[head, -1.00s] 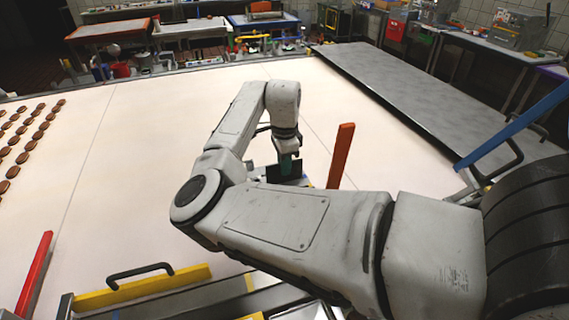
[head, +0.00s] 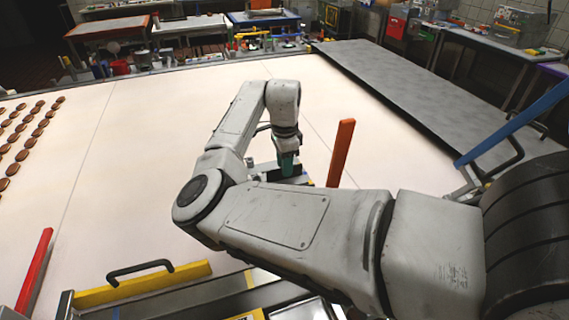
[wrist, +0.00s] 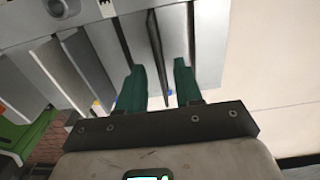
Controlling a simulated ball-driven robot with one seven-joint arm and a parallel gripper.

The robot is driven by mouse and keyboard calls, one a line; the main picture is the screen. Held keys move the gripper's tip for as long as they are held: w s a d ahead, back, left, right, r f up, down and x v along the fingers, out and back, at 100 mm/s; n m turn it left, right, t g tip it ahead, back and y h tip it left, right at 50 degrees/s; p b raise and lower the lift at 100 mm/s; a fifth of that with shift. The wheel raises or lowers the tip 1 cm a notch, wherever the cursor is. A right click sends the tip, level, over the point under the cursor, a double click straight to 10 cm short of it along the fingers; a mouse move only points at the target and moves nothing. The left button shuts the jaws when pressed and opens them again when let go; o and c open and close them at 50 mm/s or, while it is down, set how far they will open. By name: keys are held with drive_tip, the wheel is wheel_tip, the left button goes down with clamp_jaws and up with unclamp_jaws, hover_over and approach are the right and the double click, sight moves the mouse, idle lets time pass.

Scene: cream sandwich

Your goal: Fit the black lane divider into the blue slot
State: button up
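My gripper (wrist: 158,66) has two green fingers, spread apart in the wrist view. The thin black lane divider (wrist: 156,45) stands edge-on between them, with a visible gap on each side. It is among the parallel plates of a grey metal fixture (wrist: 208,35). A small blue patch (wrist: 169,92) shows by the divider's near end; I cannot tell whether it is the blue slot, or how deeply the divider sits. In the head view my gripper (head: 288,165) points down at the fixture, and the divider is hard to make out there.
Several grey plates (wrist: 60,72) stand left of the fingers in the wrist view. An orange upright bar (head: 341,152) stands just right of my gripper. The cream slab (head: 130,150) is broad and clear, with rows of brown pieces (head: 25,140) at far left.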

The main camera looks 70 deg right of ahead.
wheel_tip(320, 180, up, 13)
drive_tip(key=b, duration=0.2)
idle(0.7)
